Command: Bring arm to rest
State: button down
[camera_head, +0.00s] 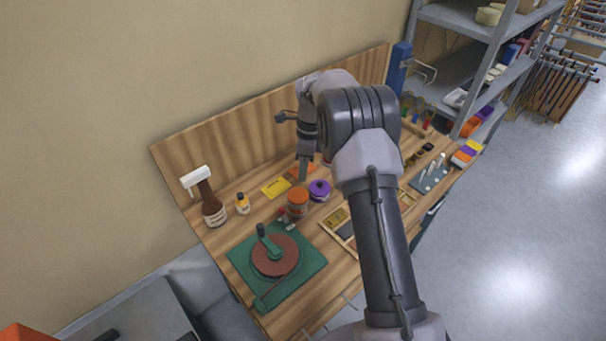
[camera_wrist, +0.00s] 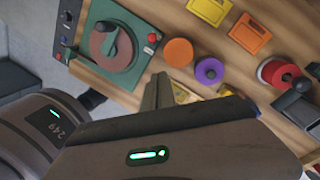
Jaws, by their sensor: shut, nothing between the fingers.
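My arm reaches up over the wooden workbench (camera_head: 216,241) in the head view and bends down at its far end. My gripper (camera_head: 304,172) points down above the back of the bench, near the orange-lidded jar (camera_head: 298,200) and the purple-lidded jar (camera_head: 320,189). In the wrist view my gripper (camera_wrist: 158,88) shows shut fingers with nothing held. The orange lid (camera_wrist: 179,52) and purple lid (camera_wrist: 209,71) lie beyond the fingertips. The bench surface right below the arm is partly hidden.
A brown spray bottle (camera_head: 209,205) and a small bottle (camera_head: 243,204) stand at the bench's left. A green mat (camera_head: 301,281) carries a round brown disc (camera_head: 276,262). A grey shelf (camera_head: 455,70) stands at the right. Open floor (camera_head: 520,240) lies at right.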

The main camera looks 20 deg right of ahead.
jog(key=s+a+r+n+t+b, duration=0.2)
jog(key=s+a+r+n+b, duration=0.1)
jog(key=s+r+n+b, duration=0.3)
jog(key=s+a+r+n+t+b, duration=0.2)
jog(key=s+a+r+n+b, duration=0.15)
jog(key=s+b, duration=0.4)
jog(key=s+a+f+n+t+b, duration=0.1)
jog(key=s+f+n+b, duration=0.2)
jog(key=s, duration=0.7)
jog(key=s+a+f+n+t+b, duration=0.1)
jog(key=s+f+n+b, duration=0.3)
jog(key=s, duration=0.6)
jog(key=shift+s+a+n+t, duration=0.2)
jog(key=shift+n+t, duration=0.3)
jog(key=shift+n, duration=0.45)
